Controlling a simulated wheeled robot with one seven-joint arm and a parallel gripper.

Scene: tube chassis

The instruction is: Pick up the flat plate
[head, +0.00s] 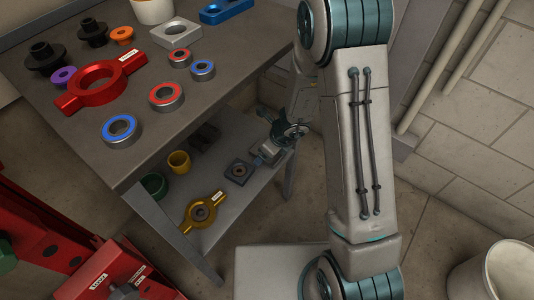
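A small dark square plate with a round centre hole (238,171) lies flat on the lower shelf; it may be the flat plate. A thicker pale grey square piece with a hole (176,34) lies on the upper top. My gripper (281,131) is beside the table's right edge, at the right end of the lower shelf, up and right of the dark plate and apart from it. Its dark fingers are small and partly overlapped by my arm, so their opening is unclear. A grey-blue piece (267,152) shows just below it; whether it is held is unclear.
The upper top (205,95) overhangs the shelf and carries a red ring with handles (97,84) and several bearings. A yellow handled ring (203,211), a yellow cup (179,162) and a green cup (153,185) are on the shelf. A table leg (289,178) stands near my gripper.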

